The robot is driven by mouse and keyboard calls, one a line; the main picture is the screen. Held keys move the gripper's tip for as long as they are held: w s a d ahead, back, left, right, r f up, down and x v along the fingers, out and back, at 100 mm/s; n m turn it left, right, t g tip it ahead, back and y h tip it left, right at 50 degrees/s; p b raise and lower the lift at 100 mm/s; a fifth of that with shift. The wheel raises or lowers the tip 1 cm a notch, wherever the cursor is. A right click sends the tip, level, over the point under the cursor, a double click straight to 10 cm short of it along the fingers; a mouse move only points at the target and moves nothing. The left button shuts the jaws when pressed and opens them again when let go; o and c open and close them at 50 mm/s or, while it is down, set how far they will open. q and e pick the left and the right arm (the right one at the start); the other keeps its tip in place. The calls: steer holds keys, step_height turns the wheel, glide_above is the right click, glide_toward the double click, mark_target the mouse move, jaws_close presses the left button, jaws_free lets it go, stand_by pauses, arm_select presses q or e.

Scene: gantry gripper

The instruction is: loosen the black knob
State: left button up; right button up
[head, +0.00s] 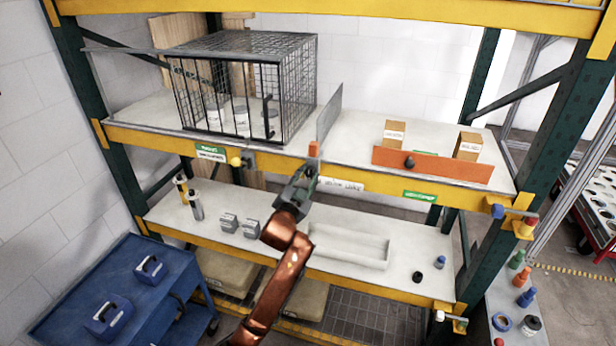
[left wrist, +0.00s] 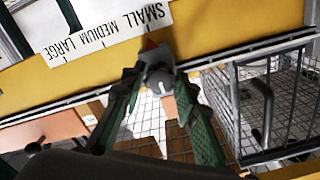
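My left gripper (head: 305,172) is up at the front beam of the upper shelf, just right of the wire cage. In the left wrist view the green fingertips (left wrist: 158,80) stand on both sides of a dark grey rounded knob with a pale mark (left wrist: 158,76). Whether they press on it cannot be made out. A red-orange piece (head: 314,149) shows directly above the gripper in the head view. The size label (left wrist: 105,32), reading SMALL, MEDIUM and LARGE, is beside the knob. Another black knob (head: 409,163) is on the orange bar at the right. My right gripper is not in view.
The wire cage (head: 299,90) and a mesh divider (head: 329,117) stand on the upper shelf near the gripper. Below are a white tray (head: 347,254) and grey blocks (head: 251,228). A blue cart (head: 65,300) is at the lower left. Cartons (head: 394,134) stand behind the orange bar.

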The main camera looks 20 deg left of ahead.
arm_select(q)
steer(key=o, duration=0.4)
steer(key=s, duration=1.2)
steer(key=shift+a, duration=0.2)
